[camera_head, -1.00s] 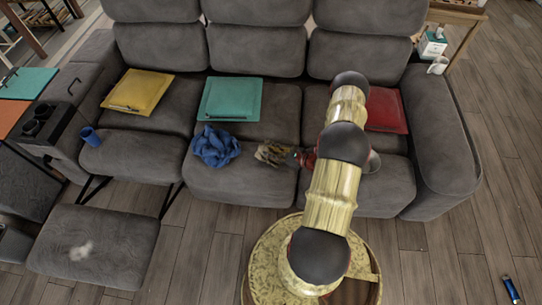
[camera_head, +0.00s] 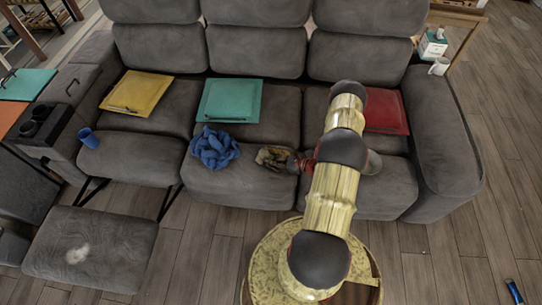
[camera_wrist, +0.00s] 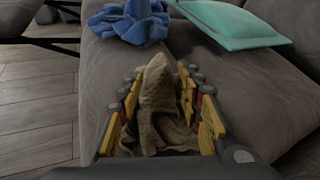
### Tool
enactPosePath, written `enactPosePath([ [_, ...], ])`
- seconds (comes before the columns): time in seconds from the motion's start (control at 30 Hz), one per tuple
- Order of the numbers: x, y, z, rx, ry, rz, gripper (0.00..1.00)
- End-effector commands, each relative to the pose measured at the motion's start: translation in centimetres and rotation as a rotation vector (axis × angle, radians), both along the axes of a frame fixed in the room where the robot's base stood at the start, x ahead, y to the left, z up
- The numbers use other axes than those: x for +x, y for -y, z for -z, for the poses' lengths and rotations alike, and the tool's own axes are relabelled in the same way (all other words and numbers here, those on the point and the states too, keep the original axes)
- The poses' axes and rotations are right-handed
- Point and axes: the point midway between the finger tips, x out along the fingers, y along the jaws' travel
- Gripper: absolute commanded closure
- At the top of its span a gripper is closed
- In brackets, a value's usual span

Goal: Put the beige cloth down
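The beige cloth (camera_wrist: 160,110) lies crumpled with a raised peak between the two fingers of my gripper (camera_wrist: 160,82) in the wrist view. The fingers stand apart, one on each side of the cloth, and their yellow pads show. In the head view the cloth (camera_head: 271,157) is a small brownish heap at the front of the sofa's middle seat, left of my gripper (camera_head: 292,162). It appears to rest on the seat. My arm covers part of the right seat.
A blue cloth (camera_head: 215,148) lies just left of the beige one on the grey sofa (camera_head: 230,182). Green (camera_head: 230,99), yellow (camera_head: 137,93) and red (camera_head: 386,111) cushions lie farther back.

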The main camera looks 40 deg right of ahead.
Motion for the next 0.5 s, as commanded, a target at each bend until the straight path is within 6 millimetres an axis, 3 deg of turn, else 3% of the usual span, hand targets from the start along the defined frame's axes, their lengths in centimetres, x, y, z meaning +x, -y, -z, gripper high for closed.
enactPosePath([
  [0.3,-0.3,0.1,-0.2,0.001,0.0,0.001,0.63],
  [0.5,-2.7,0.9,-1.2,0.0,0.0,0.005,0.63],
])
